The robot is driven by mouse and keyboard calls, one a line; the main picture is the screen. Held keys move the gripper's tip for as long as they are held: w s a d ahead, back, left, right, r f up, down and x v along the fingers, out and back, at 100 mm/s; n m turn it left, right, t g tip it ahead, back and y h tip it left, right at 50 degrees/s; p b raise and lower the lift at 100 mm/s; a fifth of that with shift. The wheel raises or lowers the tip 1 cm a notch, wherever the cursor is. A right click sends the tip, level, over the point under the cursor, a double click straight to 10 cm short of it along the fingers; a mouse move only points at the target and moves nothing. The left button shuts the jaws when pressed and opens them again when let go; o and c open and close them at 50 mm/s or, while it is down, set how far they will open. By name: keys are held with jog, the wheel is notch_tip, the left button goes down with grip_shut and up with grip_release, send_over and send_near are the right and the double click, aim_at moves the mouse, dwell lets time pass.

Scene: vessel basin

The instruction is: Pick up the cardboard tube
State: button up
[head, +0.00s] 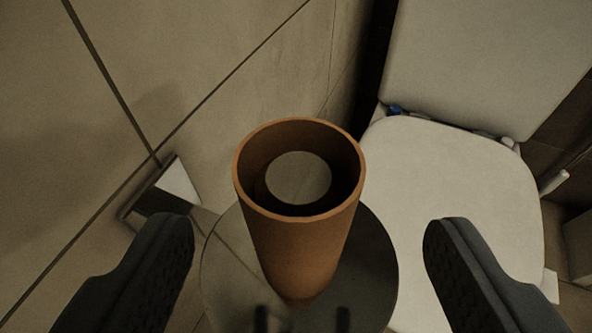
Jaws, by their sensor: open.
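The cardboard tube (305,245) is brown-orange and stands upright, its open top facing me. Through its opening I see a pale round patch at the bottom. It stands on a round, shiny grey surface (378,262). My gripper (308,245) is open, with one dark finger on each side of the tube. There is a clear gap between the tube and each finger in the picture. How far the fingertips are from the tube in depth is hard to tell.
A white toilet (455,200) with a raised lid (487,65) stands close on the right. A tiled wall (190,60) is on the left. A small metallic box-like fixture (178,187) sits left of the tube.

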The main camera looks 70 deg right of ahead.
aim_at(298, 203)
jog(key=shift+w+r+b+x, duration=0.15)
jog(key=shift+b+x, duration=0.15)
jog(key=shift+x, duration=1.4)
jog(key=shift+w+r+b+x, duration=0.15)
jog(key=shift+b+x, duration=0.1)
jog(key=shift+x, duration=1.45)
jog(key=shift+s, duration=0.1)
jog(key=c, duration=1)
